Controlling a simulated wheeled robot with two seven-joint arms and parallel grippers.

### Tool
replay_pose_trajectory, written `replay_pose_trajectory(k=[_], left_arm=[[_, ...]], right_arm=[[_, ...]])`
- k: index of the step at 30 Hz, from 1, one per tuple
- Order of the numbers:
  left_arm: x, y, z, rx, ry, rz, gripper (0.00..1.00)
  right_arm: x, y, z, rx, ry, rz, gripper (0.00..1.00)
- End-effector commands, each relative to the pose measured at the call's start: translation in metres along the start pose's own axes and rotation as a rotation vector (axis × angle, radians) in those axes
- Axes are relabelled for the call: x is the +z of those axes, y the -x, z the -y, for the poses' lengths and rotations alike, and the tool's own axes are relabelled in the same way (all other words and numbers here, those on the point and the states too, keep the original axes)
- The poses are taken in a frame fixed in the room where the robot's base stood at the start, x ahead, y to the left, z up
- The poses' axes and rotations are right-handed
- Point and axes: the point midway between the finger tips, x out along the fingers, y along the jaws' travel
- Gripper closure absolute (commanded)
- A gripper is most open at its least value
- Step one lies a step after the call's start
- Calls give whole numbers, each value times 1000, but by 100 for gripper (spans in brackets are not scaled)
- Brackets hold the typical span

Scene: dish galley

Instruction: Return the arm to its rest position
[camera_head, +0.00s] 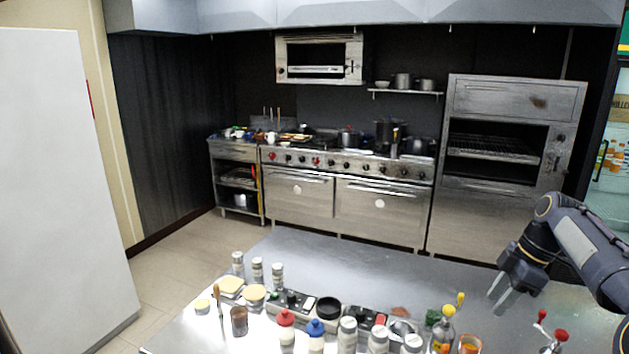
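My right arm (585,240) comes in from the right edge and bends down over the steel counter (385,262). Its dark gripper (502,296) points down toward the counter's right part. Two pale fingers show with a gap between them, and nothing is seen held there. Whether the fingertips touch the counter I cannot tell. My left arm and gripper are not in view.
Shakers (257,270), bottles (348,335), a black bowl (329,308) and food items crowd the counter's front. Red-topped dispensers (560,335) stand right, near the gripper. The counter's back strip is clear. A stove (340,195) and oven (500,165) stand behind.

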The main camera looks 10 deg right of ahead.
Motion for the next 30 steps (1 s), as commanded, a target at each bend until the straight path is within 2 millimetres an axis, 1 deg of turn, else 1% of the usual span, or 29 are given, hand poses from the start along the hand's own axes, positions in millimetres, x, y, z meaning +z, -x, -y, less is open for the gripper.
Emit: replay_pose_trajectory(k=[1,2,5,6,8,9,11,12,14,15,17,18,21,24,25,27,30], left_arm=[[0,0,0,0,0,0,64],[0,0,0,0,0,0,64],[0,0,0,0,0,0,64],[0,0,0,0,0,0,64],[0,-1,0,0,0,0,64],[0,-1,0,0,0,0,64],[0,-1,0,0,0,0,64],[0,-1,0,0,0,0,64],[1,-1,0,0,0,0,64],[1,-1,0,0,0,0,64],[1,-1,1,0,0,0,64],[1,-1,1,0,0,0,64],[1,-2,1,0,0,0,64],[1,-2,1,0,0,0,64],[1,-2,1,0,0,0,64],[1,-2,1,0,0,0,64],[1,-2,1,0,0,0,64]], right_arm=[[-12,6,12,15,-32,7,63],[-18,8,18,23,-57,9,63],[-38,16,46,60,-159,13,63],[-48,18,61,78,-211,10,63],[-61,20,88,111,-303,2,63],[-68,19,108,131,-373,-9,63],[-78,14,139,160,-482,-35,63],[-82,9,160,179,-556,-56,63],[-86,-1,192,200,-671,-95,63],[-88,-10,213,211,-746,-125,63],[-89,-24,242,220,-858,-174,63],[-90,-35,260,222,-926,-206,63],[-89,-62,296,212,-1074,-281,63],[-88,-83,319,196,-1180,-336,63],[-88,-87,324,192,-1202,-348,63],[-88,-95,332,183,-1239,-365,63],[-87,-99,335,178,-1261,-375,63]])
